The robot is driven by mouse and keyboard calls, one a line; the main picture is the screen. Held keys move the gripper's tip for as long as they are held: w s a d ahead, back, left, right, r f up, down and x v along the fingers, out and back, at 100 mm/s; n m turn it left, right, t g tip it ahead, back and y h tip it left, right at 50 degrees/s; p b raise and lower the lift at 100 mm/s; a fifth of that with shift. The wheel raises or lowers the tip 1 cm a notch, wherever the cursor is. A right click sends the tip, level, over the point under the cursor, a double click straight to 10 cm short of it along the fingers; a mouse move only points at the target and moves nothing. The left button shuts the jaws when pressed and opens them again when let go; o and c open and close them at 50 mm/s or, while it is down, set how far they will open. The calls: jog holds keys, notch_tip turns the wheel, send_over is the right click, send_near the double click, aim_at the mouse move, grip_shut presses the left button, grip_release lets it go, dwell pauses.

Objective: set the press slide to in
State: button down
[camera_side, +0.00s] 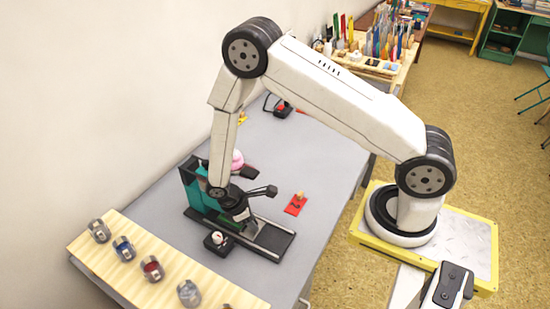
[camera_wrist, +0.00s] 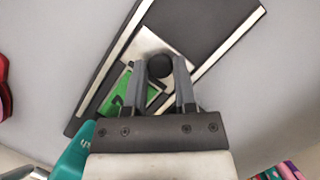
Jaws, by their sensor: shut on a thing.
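The press (camera_side: 192,188) is a teal upright at the left end of a dark base with a pale-edged rail (camera_side: 272,247). The rail also shows in the wrist view (camera_wrist: 208,30). The press slide (camera_wrist: 148,45) is a silver plate between the rails with a round black knob (camera_wrist: 160,66). My gripper (camera_wrist: 160,68) is shut on this knob, one finger on each side. In the side view my gripper (camera_side: 243,222) is low over the rail, near the press, and hides most of the slide. A green card (camera_wrist: 122,98) with a dark mark lies on the slide, partly behind a finger.
A small black box with a pale knob (camera_side: 217,239) stands in front of the press. A red tag (camera_side: 296,205) lies to the right. A wooden board (camera_side: 107,262) with several round stamps or pads is at front left. The grey table (camera_side: 330,160) is clear at right.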

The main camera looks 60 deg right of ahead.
aim_at(240, 231)
jog(key=shift+w, duration=0.3)
jog(key=c, duration=0.7)
grip_release()
jog(key=shift+o, duration=1.4)
jog(key=shift+s, duration=0.1)
jog(key=shift+r, duration=0.15)
jog(key=v, duration=0.7)
jog(key=shift+r, duration=0.3)
jog(key=shift+a, duration=0.1)
